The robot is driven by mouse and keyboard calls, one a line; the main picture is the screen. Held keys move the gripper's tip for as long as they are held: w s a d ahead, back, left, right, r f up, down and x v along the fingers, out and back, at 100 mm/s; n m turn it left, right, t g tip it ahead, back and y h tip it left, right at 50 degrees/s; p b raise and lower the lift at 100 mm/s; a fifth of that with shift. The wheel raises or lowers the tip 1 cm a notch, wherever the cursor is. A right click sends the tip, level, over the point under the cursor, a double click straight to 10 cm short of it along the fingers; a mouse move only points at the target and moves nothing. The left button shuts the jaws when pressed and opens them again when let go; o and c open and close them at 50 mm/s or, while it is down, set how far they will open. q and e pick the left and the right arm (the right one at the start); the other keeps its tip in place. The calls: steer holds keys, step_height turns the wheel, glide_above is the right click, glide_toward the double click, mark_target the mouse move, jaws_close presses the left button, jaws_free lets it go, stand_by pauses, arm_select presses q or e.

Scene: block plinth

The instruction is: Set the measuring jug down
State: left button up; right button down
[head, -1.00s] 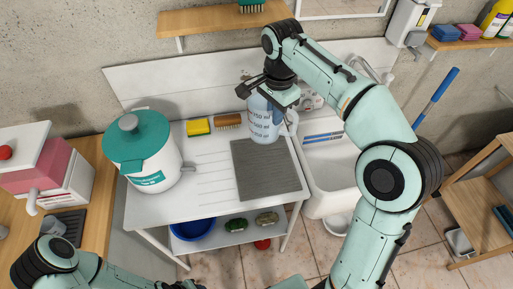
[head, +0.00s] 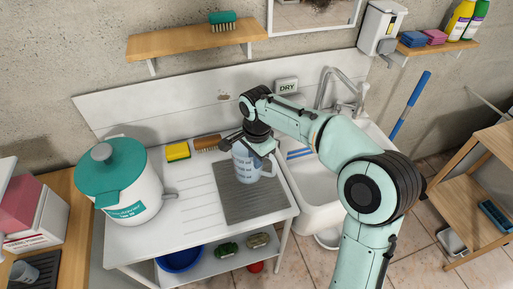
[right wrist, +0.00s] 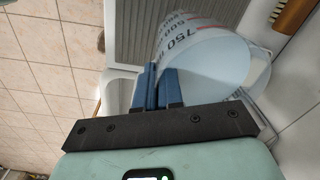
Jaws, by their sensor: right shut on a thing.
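The measuring jug (head: 243,166) is pale, see-through blue with dark scale marks. In the head view it is upright, over the back part of the grey ribbed mat (head: 258,203) on the white drainer. I cannot tell whether its base touches the mat. My right gripper (head: 259,146) is shut on the jug near its rim and hides part of its top. In the right wrist view the blue fingers (right wrist: 158,88) close on the jug's wall, and the jug (right wrist: 205,60) shows tilted in the picture beside the mat (right wrist: 150,28). My left gripper is out of view.
A yellow sponge (head: 178,151) and a wooden brush (head: 207,143) lie behind the mat. A white pot with a teal lid (head: 112,170) stands at left. The sink (head: 315,203) is to the right. A DRY sign (head: 287,86) is on the wall. The mat's front is clear.

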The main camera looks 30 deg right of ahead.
mark_target(256, 174)
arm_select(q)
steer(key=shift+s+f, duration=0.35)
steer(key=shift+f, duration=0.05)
arm_select(e)
steer(key=shift+f, duration=2.8)
arm_select(q)
steer(key=shift+b, duration=0.3)
arm_select(e)
steer(key=shift+f, duration=0.1)
steer(key=c, duration=1.7)
jaws_free()
steer(key=shift+f, duration=0.15)
steer(key=o, duration=0.4)
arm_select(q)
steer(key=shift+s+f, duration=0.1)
arm_select(e)
steer(key=shift+r, duration=0.25)
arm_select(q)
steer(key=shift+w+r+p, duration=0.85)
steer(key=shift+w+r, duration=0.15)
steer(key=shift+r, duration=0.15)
arm_select(e)
steer(key=r, duration=1.2)
steer(key=shift+s+a, duration=0.1)
steer(key=shift+s, duration=0.15)
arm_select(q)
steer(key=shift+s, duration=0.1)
arm_select(e)
steer(key=shift+f, duration=0.15)
